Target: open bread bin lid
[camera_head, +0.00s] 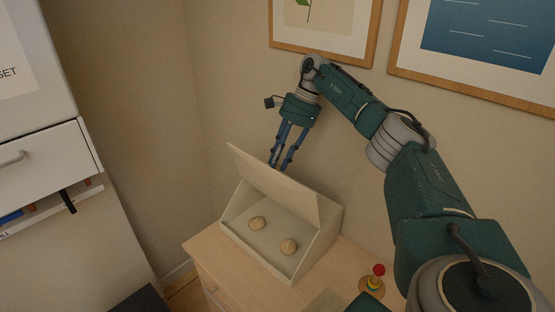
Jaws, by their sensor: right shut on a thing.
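The bread bin (226,222) is a pale box on the light wooden cabinet. Its lid (275,187) stands raised and tilted, with the front of the bin open below it. My right gripper (281,166) reaches down from above to the lid's top edge and is shut on the lid. Its fingertips are partly hidden at that edge. My left gripper is not in view.
A toy with a red ball (379,269) stands on the cabinet top (210,249), right of the bin. Framed pictures hang on the wall behind my right arm. A white drawer unit (40,160) with a handle is at the left.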

